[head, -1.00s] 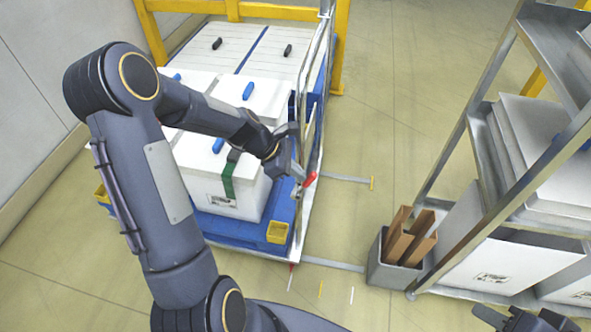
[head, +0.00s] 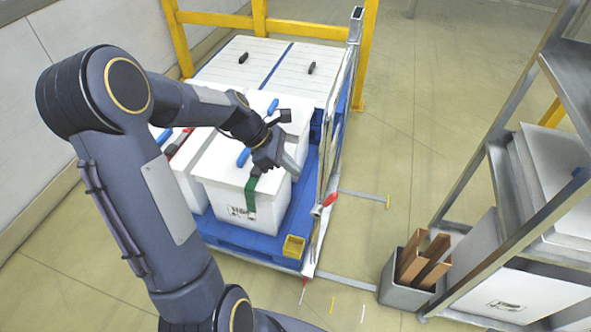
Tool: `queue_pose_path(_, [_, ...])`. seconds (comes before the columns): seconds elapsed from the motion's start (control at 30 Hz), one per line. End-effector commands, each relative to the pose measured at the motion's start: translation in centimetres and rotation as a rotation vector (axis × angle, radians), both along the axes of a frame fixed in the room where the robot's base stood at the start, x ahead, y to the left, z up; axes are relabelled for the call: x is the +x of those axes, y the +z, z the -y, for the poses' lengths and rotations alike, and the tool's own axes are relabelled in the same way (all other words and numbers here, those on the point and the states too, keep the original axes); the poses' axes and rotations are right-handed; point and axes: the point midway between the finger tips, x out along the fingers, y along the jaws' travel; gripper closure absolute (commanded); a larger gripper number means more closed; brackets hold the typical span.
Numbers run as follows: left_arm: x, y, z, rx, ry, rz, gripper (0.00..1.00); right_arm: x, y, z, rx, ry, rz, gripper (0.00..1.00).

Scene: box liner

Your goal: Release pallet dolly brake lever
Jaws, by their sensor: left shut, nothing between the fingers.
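The brake lever (head: 330,199) has a red handle and sits on the right side rail of the pallet dolly (head: 309,262), angled up to the right. The dolly carries a blue pallet (head: 257,243) with white boxes on it. My left gripper (head: 290,163) is shut and empty, above the right edge of the front white box (head: 222,178), up and left of the lever and apart from it. It hides part of that box's lid. My right gripper is not in view.
A metal shelf rack (head: 500,165) with white boxes stands at right. A grey bin (head: 392,292) with brown pieces stands beside it. Yellow rails (head: 365,60) stand behind the dolly. A yellow tray (head: 293,247) sits at the pallet's front corner. Floor between dolly and rack is mostly clear.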

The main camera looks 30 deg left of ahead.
Motion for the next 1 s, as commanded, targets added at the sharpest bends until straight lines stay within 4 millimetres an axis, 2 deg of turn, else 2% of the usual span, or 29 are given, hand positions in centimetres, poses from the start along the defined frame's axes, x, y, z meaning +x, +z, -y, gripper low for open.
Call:
queue_pose_path(0.27, [0.0, 0.0, 0.0, -0.001, 0.002, -0.002, 1.0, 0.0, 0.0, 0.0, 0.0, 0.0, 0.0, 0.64])
queue_pose_path(0.37, [-0.3, -0.8, -0.3, -0.046, 0.053, -0.051, 1.0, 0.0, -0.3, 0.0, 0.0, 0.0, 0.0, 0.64])
queue_pose_path(0.47, [-0.9, -2.6, -0.9, -0.184, 0.208, -0.201, 1.0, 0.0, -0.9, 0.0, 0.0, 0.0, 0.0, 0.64])
queue_pose_path(0.6, [-1.7, -5.1, -2.4, -0.472, 0.518, -0.504, 1.0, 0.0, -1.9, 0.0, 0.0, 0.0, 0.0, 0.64])
queue_pose_path(0.7, [-2.0, -6.3, -3.7, -0.661, 0.706, -0.692, 1.0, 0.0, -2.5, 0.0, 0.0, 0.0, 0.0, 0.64])
queue_pose_path(0.83, [-2.1, -7.0, -5.2, -0.833, 0.86, -0.859, 1.0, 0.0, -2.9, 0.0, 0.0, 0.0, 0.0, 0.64])
queue_pose_path(1.0, [-2.0, -7.1, -5.8, -0.913, 0.923, -0.932, 1.0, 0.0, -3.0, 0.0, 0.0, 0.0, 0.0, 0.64])
